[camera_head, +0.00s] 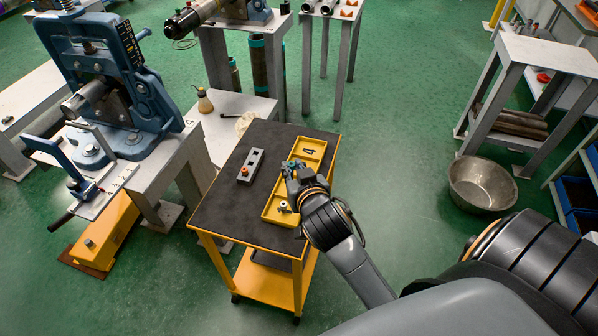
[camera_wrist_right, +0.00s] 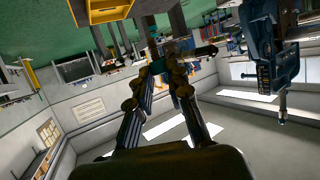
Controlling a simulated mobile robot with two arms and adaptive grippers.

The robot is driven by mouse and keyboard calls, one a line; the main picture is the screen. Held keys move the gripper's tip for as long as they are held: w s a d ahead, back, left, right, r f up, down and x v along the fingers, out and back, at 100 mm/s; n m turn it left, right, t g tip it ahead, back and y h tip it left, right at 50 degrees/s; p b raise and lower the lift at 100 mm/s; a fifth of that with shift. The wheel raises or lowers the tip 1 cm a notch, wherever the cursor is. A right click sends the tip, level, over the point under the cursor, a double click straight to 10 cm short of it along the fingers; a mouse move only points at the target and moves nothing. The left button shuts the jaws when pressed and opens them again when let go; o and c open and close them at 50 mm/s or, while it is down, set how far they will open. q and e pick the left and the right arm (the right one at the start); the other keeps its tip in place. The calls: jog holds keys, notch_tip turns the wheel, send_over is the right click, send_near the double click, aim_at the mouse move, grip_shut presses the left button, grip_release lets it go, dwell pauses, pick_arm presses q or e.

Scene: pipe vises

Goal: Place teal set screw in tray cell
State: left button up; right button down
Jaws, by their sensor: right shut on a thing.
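My right gripper (camera_head: 291,170) is over the middle of the yellow tray (camera_head: 271,213) on the cart, seen from above in the head view. Its fingers are shut on a small teal piece, the set screw (camera_head: 291,163), which is mostly hidden by the fingers. In the right wrist view the gripper (camera_wrist_right: 162,68) shows with its two fingers converging, and a bit of teal is between the tips. I cannot tell whether the screw touches the tray. Part of the tray also shows at the top of the wrist view (camera_wrist_right: 108,12). My left gripper is not in view.
The dark cart top (camera_head: 225,205) is otherwise clear. A blue vise (camera_head: 120,75) stands at left.

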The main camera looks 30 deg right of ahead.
jog(key=w+d+f, duration=0.8)
jog(key=w, duration=0.1)
jog(key=shift+d+f, duration=0.2)
jog(key=shift+d, duration=0.15)
jog(key=shift+w+d+f, duration=0.3)
jog(key=shift+w+f, duration=0.1)
jog(key=shift+f, duration=0.15)
notch_tip(320, 180, down, 3)
jog(key=shift+f, duration=0.15)
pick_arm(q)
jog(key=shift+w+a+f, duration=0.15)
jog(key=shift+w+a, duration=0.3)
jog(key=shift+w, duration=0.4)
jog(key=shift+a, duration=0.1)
pick_arm(e)
jog(key=c, duration=1.3)
grip_release()
jog(key=shift+f, duration=0.1)
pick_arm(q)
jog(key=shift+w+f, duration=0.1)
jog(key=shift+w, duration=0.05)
